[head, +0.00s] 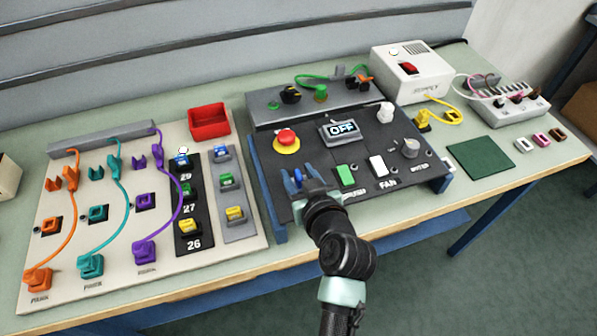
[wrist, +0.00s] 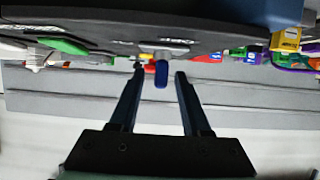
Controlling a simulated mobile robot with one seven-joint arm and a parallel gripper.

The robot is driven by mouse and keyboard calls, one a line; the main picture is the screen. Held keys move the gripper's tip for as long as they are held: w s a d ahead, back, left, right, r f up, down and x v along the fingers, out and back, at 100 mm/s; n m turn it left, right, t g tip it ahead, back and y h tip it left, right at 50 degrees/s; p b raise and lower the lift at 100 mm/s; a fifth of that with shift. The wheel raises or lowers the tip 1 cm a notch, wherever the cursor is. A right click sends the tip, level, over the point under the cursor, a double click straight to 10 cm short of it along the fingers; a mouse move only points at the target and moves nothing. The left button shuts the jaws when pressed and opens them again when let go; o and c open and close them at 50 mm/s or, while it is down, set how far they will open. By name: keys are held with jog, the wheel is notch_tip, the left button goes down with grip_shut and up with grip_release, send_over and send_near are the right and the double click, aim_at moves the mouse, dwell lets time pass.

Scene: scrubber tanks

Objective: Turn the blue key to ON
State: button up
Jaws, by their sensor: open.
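The blue key (head: 298,175) is at the lower left of the dark control panel (head: 365,150). A display (head: 342,129) on that panel reads OFF. My gripper (head: 303,185) is at the panel's front left, right at the key, and partly hides it. In the wrist view the blue key (wrist: 161,75) stands between the two open fingertips of my gripper (wrist: 160,73). A gap shows on each side, so the fingers appear apart from it. The key's base and any ON mark cannot be made out.
A red emergency button (head: 286,139) sits behind the key. A green switch (head: 345,176) and a white switch (head: 377,165) are to its right. A board with numbered locks and coloured cables (head: 75,220) lies left. A green mat (head: 480,159) is at right.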

jog(key=shift+w, duration=0.1)
jog(key=shift+c, duration=0.3)
grip_shut()
